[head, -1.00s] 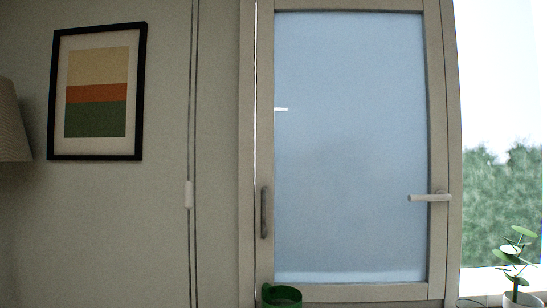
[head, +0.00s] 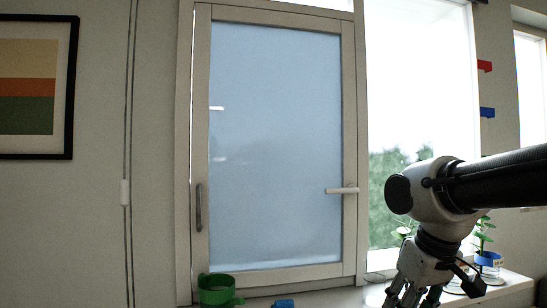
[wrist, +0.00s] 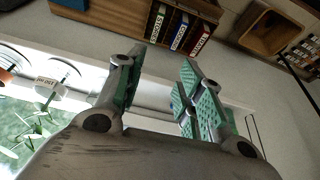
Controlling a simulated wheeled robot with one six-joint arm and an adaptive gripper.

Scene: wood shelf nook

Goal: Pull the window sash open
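My gripper (head: 408,300) hangs low to the right of the sash, pointing down, clear of both handles. In the wrist view my gripper (wrist: 158,80) shows two fingers with green pads, spread apart with nothing between them. The sash is not recognisable in the wrist view.
A green mug (head: 216,291) and a small blue object (head: 283,304) stand on the sill below the sash. A potted plant (head: 488,262) is at the right, behind my arm. The wrist view shows several binders (wrist: 178,28) and a wooden box (wrist: 268,30).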

